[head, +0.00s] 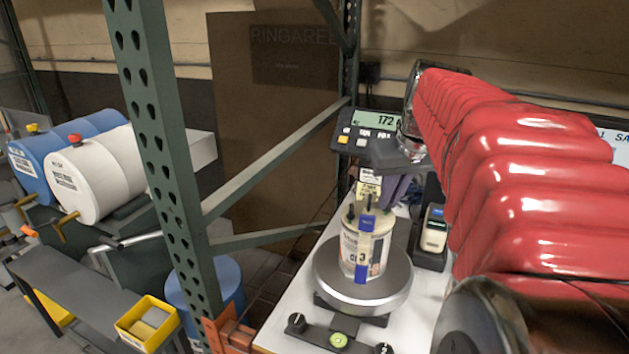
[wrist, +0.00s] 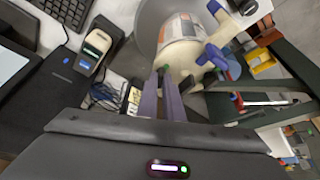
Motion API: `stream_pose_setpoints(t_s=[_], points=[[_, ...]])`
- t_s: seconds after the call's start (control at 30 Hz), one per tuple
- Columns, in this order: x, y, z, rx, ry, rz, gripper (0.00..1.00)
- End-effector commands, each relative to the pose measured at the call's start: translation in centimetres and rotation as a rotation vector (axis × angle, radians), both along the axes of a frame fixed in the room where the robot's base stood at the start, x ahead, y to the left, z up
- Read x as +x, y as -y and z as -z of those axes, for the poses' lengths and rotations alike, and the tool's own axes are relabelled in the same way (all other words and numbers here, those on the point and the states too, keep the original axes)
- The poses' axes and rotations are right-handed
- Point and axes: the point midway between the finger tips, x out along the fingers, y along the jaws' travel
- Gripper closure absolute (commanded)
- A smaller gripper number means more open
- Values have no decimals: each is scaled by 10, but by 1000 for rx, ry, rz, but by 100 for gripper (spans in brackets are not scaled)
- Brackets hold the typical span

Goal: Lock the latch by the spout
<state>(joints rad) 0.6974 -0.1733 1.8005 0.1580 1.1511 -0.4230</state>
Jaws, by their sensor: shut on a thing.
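My gripper (head: 385,195) comes down behind the can's top in the head view. In the wrist view its purple fingers (wrist: 165,78) are close together at the lid's rim, shut on a small latch piece that they mostly hide. The latch's exact position is unclear.
The scale's display (head: 378,121) stands behind the can. A handheld device (head: 434,228) in a black cradle is to the right. A green rack post (head: 160,150) and brace are to the left. A yellow bin (head: 146,322) sits lower left, near blue and white drums (head: 100,175).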

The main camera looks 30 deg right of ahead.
Motion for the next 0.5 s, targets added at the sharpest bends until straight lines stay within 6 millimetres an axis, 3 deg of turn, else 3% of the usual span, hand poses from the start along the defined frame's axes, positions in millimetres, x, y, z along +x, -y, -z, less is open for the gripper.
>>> stream_pose_setpoints(t_s=[0.5], points=[[1,-2,0,1,-1,217,100]])
